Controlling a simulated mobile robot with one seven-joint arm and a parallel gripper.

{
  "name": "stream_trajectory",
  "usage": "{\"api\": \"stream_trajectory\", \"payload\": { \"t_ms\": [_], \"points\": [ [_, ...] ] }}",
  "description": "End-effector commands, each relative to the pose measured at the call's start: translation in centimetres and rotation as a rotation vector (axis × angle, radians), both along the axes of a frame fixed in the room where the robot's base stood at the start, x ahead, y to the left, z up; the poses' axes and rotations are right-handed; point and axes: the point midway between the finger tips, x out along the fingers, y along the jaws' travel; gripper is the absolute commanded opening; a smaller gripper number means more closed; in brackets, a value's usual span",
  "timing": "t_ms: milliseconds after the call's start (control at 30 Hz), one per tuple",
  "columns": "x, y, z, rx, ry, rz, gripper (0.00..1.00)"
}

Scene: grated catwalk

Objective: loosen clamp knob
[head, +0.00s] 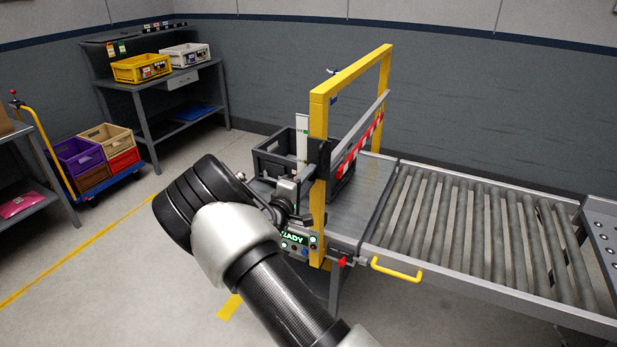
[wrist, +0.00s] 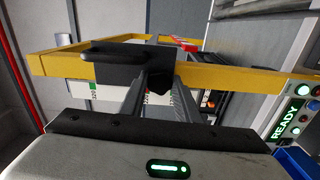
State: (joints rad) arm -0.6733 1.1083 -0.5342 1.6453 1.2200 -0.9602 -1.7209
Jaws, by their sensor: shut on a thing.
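A yellow gate frame (head: 318,205) stands over the conveyor, and its post crosses the wrist view (wrist: 220,78). A black clamp block (wrist: 112,62) with a handle sits around the post; it also shows in the head view (head: 319,156). The dark clamp knob (wrist: 158,82) projects from the block toward my wrist camera. My gripper (wrist: 160,92) is shut on the knob, one finger on each side. In the head view my gripper (head: 297,192) is at the post below the block, and the knob cannot be made out there.
A red-and-white striped bar (head: 362,143) spans the gate. A dark crate (head: 270,160) stands on the conveyor behind it. A lit READY panel (head: 293,239) is just below my gripper. Rollers (head: 470,225) and a yellow handle (head: 397,270) lie to the right.

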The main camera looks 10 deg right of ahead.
Motion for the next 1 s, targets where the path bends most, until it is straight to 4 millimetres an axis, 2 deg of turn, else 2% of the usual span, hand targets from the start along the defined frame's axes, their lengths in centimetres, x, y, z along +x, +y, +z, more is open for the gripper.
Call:
{"api": "stream_trajectory", "payload": {
  "t_ms": [700,733,800,833,1000],
  "points": [
    [0.00,0.08,-0.06,-0.061,0.045,0.001,0.07],
    [0.00,0.08,-0.06,-0.061,0.045,0.001,0.33],
    [-0.01,0.07,-0.05,-0.061,0.045,0.001,0.45],
    [-0.01,0.07,-0.05,-0.061,0.045,0.001,0.48],
    [-0.01,0.04,-0.03,-0.060,0.045,0.001,0.48]
  ]
}}
